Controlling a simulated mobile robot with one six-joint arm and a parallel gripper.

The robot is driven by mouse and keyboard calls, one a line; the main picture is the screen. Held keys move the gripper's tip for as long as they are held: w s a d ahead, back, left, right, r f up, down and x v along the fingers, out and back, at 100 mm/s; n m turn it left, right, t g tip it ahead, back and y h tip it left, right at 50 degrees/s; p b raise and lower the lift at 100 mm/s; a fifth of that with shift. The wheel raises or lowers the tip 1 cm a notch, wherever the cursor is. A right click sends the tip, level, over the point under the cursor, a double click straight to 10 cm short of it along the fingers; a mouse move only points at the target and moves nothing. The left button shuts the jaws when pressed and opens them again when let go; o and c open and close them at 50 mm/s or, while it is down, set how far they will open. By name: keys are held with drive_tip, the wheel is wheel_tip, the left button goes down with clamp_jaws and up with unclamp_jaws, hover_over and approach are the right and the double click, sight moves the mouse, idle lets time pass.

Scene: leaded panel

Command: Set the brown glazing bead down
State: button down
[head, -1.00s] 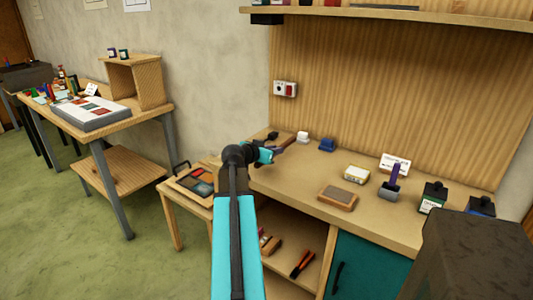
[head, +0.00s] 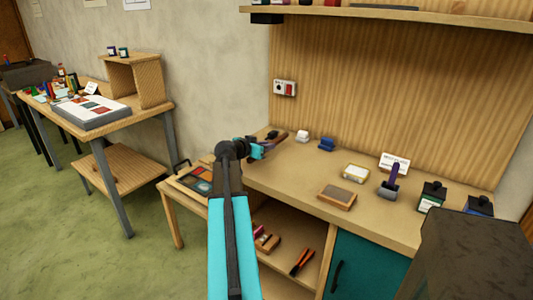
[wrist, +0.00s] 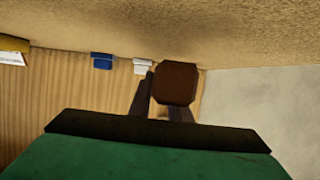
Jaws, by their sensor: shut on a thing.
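The brown glazing bead (wrist: 175,83) is held between the two dark fingers of my gripper (wrist: 162,108); in the wrist view I see it end-on as a brown block. In the head view my gripper (head: 264,149) is over the back left part of the workbench (head: 300,185), shut on the bead. There the bead is small and partly hidden by the fingers. I cannot tell whether it touches the bench top.
A white block (head: 302,136) and a blue block (head: 326,144) stand right of my gripper. Further right are a yellow-and-white box (head: 355,173), a brown-topped block (head: 337,197) and a purple-handled tool (head: 392,182). A tray with coloured panes (head: 196,181) lies left.

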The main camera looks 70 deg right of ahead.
drive_tip(key=shift+f+p, duration=0.3)
drive_tip(key=shift+f, duration=1.25)
drive_tip(key=c, duration=1.7)
unclamp_jaws()
drive_tip(key=shift+o, duration=0.3)
drive_tip(key=shift+a, duration=0.1)
drive_tip(key=shift+b+v, duration=0.95)
drive_tip(key=shift+v, duration=5)
drive_tip(key=shift+o, duration=0.4)
